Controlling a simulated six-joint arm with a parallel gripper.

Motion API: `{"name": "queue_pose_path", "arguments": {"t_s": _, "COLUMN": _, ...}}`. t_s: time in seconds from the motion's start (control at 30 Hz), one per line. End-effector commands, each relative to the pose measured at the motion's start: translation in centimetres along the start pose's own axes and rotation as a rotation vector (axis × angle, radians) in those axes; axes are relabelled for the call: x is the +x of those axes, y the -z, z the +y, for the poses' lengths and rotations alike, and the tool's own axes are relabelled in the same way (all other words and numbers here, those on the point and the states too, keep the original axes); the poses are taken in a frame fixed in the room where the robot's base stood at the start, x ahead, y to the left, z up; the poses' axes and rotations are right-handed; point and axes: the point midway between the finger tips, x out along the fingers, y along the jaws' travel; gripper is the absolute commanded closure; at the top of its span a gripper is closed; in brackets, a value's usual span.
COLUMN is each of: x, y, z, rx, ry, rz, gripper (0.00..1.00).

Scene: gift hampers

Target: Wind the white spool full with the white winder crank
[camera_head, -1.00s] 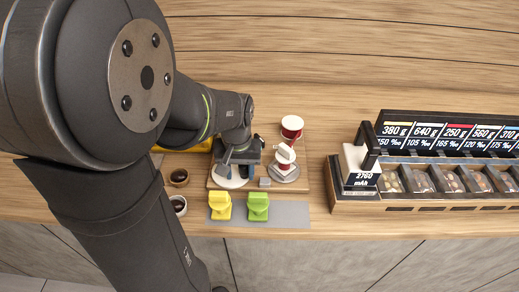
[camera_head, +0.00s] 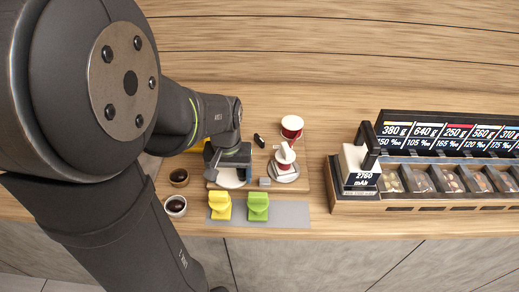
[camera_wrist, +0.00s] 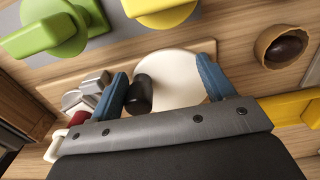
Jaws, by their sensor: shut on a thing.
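The white winder crank (camera_head: 229,181) is a white disc on a wooden base, partly hidden under my gripper (camera_head: 234,160). In the wrist view the disc (camera_wrist: 172,68) lies between the blue fingers of my gripper (camera_wrist: 165,88), with its black knob (camera_wrist: 140,94) close beside the left finger. My gripper is shut on this knob, though its full contact is not clear. The white spool (camera_head: 284,154) stands right of the crank on a grey round plate, with some red showing low on it. A red reel with a white top (camera_head: 291,126) stands behind it.
Yellow (camera_head: 220,206) and green (camera_head: 258,206) pieces stand on a grey strip in front. Two small bowls with dark contents (camera_head: 179,177) (camera_head: 175,206) are at left. A small dark object (camera_head: 259,140) lies behind the crank. A labelled display with trays (camera_head: 440,205) stands at right.

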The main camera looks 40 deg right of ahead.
Motion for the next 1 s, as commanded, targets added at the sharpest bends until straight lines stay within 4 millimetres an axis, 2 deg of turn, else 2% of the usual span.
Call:
{"name": "queue_pose_path", "arguments": {"t_s": 0.03, "x": 0.0, "y": 0.1, "z": -0.5, "rx": -0.005, "ry": 0.003, "rz": 0.004, "gripper": 0.32}}
{"name": "queue_pose_path", "arguments": {"t_s": 0.2, "x": 0.0, "y": 0.1, "z": -1.3, "rx": -0.004, "ry": 0.003, "rz": 0.005, "gripper": 0.14}}
{"name": "queue_pose_path", "arguments": {"t_s": 0.37, "x": 0.0, "y": 0.1, "z": -1.3, "rx": -0.003, "ry": 0.003, "rz": 0.005, "gripper": 0.14}}
{"name": "queue_pose_path", "arguments": {"t_s": 0.47, "x": -0.1, "y": 0.3, "z": -1.8, "rx": -0.005, "ry": 0.003, "rz": 0.005, "gripper": 0.09}}
{"name": "queue_pose_path", "arguments": {"t_s": 0.6, "x": -0.1, "y": 0.6, "z": -2.6, "rx": -0.006, "ry": 0.005, "rz": 0.008, "gripper": 0.09}}
{"name": "queue_pose_path", "arguments": {"t_s": 0.73, "x": -0.1, "y": 0.8, "z": -2.6, "rx": -0.008, "ry": 0.005, "rz": 0.012, "gripper": 0.09}}
{"name": "queue_pose_path", "arguments": {"t_s": 0.77, "x": -0.1, "y": 0.8, "z": -2.6, "rx": -0.008, "ry": 0.005, "rz": 0.012, "gripper": 0.04}}
{"name": "queue_pose_path", "arguments": {"t_s": 0.87, "x": -0.1, "y": 0.8, "z": -2.6, "rx": -0.009, "ry": 0.005, "rz": 0.012, "gripper": 0.23}}
{"name": "queue_pose_path", "arguments": {"t_s": 0.9, "x": -0.1, "y": 0.8, "z": -2.6, "rx": -0.009, "ry": 0.005, "rz": 0.012, "gripper": 0.27}}
{"name": "queue_pose_path", "arguments": {"t_s": 1.0, "x": -0.1, "y": 0.8, "z": -2.6, "rx": -0.009, "ry": 0.005, "rz": 0.012, "gripper": 0.27}}
